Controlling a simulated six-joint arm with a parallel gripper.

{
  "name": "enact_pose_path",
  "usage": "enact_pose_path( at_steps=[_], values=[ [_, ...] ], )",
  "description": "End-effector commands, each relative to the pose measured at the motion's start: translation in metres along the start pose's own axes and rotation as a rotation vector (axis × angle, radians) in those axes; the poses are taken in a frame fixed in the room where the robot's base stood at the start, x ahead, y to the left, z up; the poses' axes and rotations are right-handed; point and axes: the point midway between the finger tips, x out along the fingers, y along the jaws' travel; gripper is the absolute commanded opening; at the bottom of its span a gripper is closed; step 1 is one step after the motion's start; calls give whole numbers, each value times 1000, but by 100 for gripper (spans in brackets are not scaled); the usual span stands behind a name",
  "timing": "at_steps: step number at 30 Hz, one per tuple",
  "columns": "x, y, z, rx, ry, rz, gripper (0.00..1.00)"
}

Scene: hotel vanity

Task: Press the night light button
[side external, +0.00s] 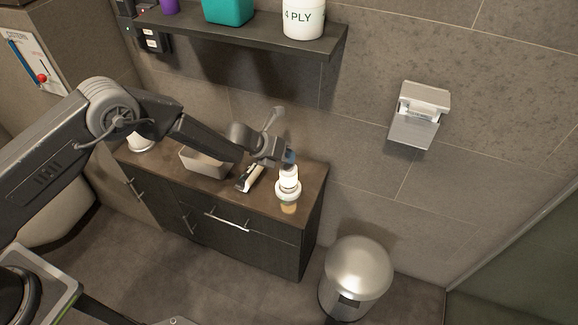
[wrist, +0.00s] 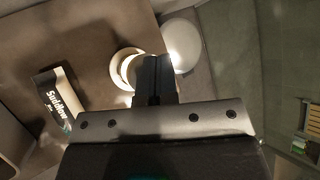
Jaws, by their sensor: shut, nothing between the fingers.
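The night light (side external: 288,186) is a small white lamp with a round base, standing glowing near the right end of the wooden vanity top (side external: 313,176). My gripper (side external: 289,158) is shut and empty, with its fingertips at or just above the top of the lamp in the side view. In the wrist view my shut fingers (wrist: 154,72) cover part of the night light (wrist: 123,66). Its button is not visible, and I cannot tell whether the fingertips touch the lamp.
A grey basin (side external: 207,162) sits further left. A steel bin (side external: 357,268) stands on the floor at right. A shelf (side external: 240,32) with containers and a paper holder (side external: 418,115) are on the wall.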

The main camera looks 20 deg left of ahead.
Motion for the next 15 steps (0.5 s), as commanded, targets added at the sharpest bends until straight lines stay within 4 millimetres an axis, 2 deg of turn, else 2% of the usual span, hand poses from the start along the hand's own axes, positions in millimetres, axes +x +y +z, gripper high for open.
enact_pose_path(
  at_steps=[15],
  values=[
    [-31,-22,23,1,-2,0,0]
  ],
)
